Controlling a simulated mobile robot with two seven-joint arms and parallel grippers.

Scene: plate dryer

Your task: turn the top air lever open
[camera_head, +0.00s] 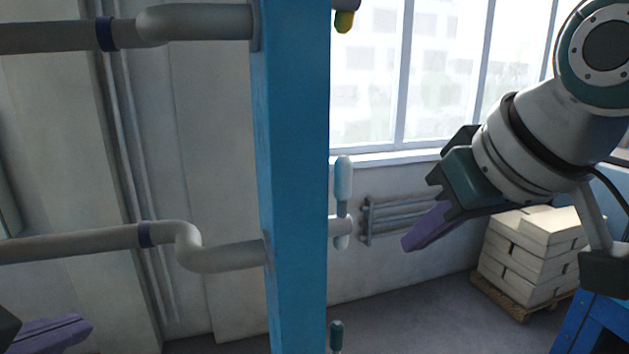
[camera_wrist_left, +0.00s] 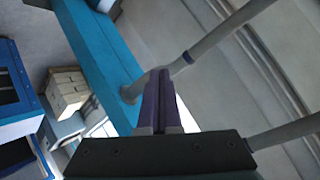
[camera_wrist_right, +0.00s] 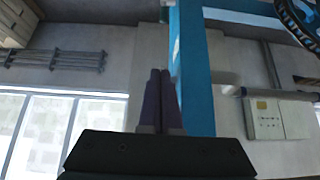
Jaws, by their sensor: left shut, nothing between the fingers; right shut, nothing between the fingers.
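Several levers line the right side of the blue post (camera_head: 292,180) in the head view. A yellow-tipped lever (camera_head: 344,21) is cut off by the top edge. A pale blue lever (camera_head: 343,180) stands upright at a grey pipe end. A teal-tipped lever (camera_head: 336,335) shows at the bottom edge. My right gripper (camera_head: 408,242) is shut and empty, to the right of the pale blue lever and apart from it. Its fingers also show in the right wrist view (camera_wrist_right: 160,76). My left gripper (camera_head: 86,325) is shut and empty at the lower left, left of the post.
Two grey pipes (camera_head: 80,243) (camera_head: 60,37) run into the post from the left. A wall rack (camera_head: 405,215) hangs below the window. White boxes (camera_head: 535,250) are stacked on a pallet at the right.

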